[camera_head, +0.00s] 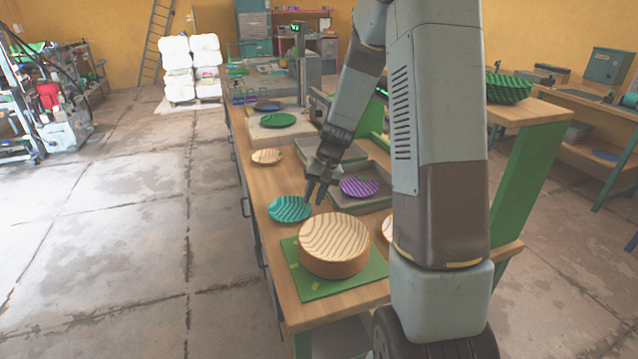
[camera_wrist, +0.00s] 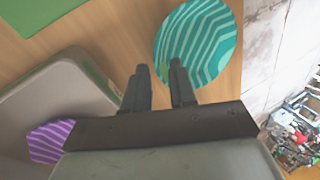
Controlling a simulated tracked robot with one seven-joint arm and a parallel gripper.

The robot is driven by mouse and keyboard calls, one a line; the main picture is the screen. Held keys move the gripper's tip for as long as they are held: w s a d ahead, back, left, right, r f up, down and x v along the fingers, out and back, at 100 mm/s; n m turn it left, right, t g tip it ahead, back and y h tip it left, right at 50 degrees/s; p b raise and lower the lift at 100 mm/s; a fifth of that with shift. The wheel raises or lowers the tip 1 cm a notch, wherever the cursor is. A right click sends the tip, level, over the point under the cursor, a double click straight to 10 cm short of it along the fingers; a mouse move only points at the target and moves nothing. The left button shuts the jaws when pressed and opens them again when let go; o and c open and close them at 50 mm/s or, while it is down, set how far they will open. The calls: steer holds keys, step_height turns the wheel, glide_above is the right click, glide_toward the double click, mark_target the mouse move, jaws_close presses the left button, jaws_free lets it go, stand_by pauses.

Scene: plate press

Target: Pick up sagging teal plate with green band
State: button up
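The teal plate (camera_head: 289,209) lies on the wooden workbench, its top covered in wavy lighter stripes. It also shows at the top of the wrist view (camera_wrist: 203,38). Any sag is too small to tell. My gripper (camera_head: 316,198) points down beside the plate's right edge in the head view. In the wrist view my gripper (camera_wrist: 158,70) has its two fingers apart, with nothing seen held. There the right finger overlaps the plate's near rim and the left finger is over bare wood. I cannot tell whether a finger touches the plate.
A grey tray (camera_head: 380,203) with a purple plate (camera_head: 358,187) stands right of my gripper. In front, a thick round wooden piece (camera_head: 333,262) sits on a green mat (camera_head: 310,285). A small tan plate (camera_head: 267,156) lies farther back. Bare bench surrounds the teal plate.

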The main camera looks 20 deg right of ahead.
mark_target(290, 211)
steer(key=shift+x, duration=1.4)
steer(key=shift+c, duration=0.2)
jaws_close()
